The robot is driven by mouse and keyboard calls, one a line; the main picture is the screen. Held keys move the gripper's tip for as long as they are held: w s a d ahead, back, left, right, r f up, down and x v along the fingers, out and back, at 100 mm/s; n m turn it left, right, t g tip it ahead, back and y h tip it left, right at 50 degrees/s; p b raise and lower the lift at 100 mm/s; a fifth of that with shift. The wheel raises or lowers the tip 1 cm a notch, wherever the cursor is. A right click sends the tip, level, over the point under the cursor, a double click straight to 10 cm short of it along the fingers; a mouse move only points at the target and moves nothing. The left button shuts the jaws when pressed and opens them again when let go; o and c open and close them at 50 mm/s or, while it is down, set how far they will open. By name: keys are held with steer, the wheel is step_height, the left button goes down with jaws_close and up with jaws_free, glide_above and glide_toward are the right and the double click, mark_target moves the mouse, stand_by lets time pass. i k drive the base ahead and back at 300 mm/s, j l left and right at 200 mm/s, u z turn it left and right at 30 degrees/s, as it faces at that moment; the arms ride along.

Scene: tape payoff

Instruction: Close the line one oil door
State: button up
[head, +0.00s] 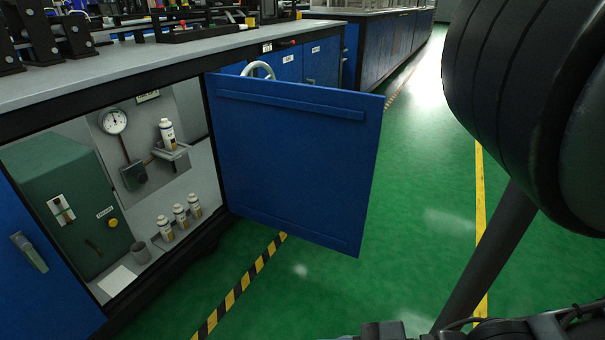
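The blue oil door (290,160) stands wide open, swung out from the front of the bench on its right-hand hinge side. Its inner face with two ribs is toward me. A light curved handle (258,70) shows above its top edge. The open cabinet (185,98) holds a green box (70,190), a round gauge (114,121), a bottle on a small bracket (167,132) and several bottles on the cabinet floor (181,216). My gripper is not clearly visible; dark parts of my own body fill the right side.
A grey bench top (120,72) with equipment runs above the cabinet. Another blue panel with a latch (29,251) is at the left. Green floor (400,200) is clear beyond the door. A black-and-yellow stripe (240,285) crosses the floor below it.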

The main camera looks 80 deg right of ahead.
mark_target(297, 160)
steer(key=k+l+u, duration=0.1)
steer(key=k+l, duration=0.25)
steer(key=k+l+u, duration=0.1)
steer(key=k+l, duration=0.25)
steer(key=k, duration=0.2)
steer(key=k+l, duration=0.1)
steer(key=l, duration=0.3)
steer(key=k+l+u, duration=0.1)
steer(key=l, duration=0.25)
steer(key=k+l, duration=0.15)
steer(key=l, duration=0.25)
steer(key=k+l+u, duration=0.1)
steer(key=l, duration=0.25)
steer(key=k+l, duration=0.15)
steer(key=l, duration=0.2)
steer(key=k+l+u, duration=0.15)
steer(key=l, duration=2.05)
steer(key=k+j+z, duration=0.1)
steer(key=k+j, duration=0.25)
steer(key=k+j+z, duration=0.1)
steer(key=k+j, duration=0.25)
steer(key=k, duration=0.15)
steer(key=k+j+z, duration=0.15)
steer(key=k+j, duration=0.15)
steer(key=k, duration=0.15)
steer(key=i+j+z, duration=0.15)
steer(key=i, duration=0.2)
steer(key=i+z, duration=0.15)
steer(key=i, duration=0.2)
